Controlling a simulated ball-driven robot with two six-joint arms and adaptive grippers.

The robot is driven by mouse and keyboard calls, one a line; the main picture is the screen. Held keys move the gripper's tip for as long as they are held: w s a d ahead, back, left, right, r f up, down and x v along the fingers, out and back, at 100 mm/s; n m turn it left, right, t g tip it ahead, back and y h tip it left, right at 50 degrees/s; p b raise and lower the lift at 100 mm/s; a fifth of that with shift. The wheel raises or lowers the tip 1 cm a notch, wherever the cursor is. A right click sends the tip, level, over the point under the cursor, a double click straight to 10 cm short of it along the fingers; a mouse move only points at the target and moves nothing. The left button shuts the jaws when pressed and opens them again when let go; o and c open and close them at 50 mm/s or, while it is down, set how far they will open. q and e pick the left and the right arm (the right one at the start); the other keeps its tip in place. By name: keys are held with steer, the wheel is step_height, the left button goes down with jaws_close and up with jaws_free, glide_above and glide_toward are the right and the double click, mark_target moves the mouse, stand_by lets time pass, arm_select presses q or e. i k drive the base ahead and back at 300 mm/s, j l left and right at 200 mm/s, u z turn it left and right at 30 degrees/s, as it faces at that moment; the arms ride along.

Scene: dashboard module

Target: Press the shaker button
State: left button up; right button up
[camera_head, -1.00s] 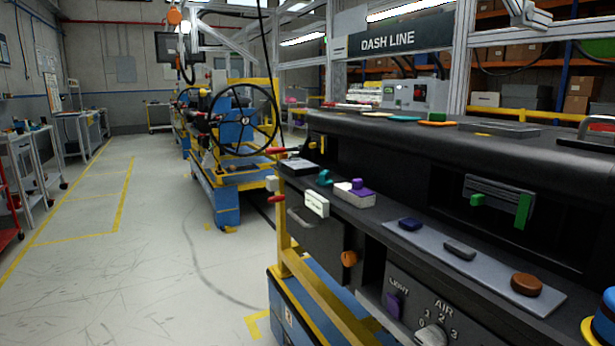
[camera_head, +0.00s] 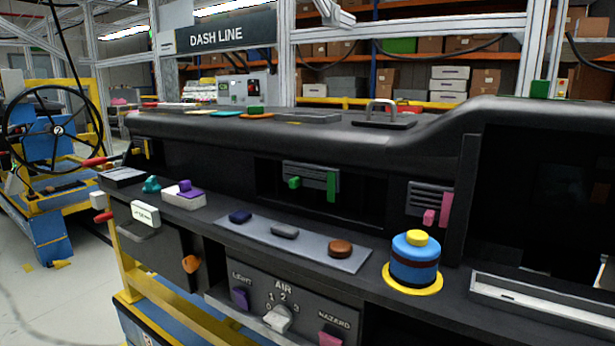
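No label that I can read names a shaker. A blue round drum with a dark band and a yellow knob (camera_head: 416,238) on top stands on a yellow round base (camera_head: 398,287), on the dashboard ledge right of centre. Left of it, a grey panel (camera_head: 300,247) carries a dark blue button (camera_head: 240,216), a grey button (camera_head: 285,231) and a brown round button (camera_head: 340,248). Neither of my grippers is in view.
The dashboard's front has a purple switch (camera_head: 240,299), an AIR dial (camera_head: 278,318) and a pink hazard button (camera_head: 331,338). Vents with green and pink tabs sit behind. A white-edged tray (camera_head: 540,307) lies at the right. Open floor shows at lower left.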

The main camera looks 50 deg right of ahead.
mark_target(418, 237)
steer(key=z, duration=2.05)
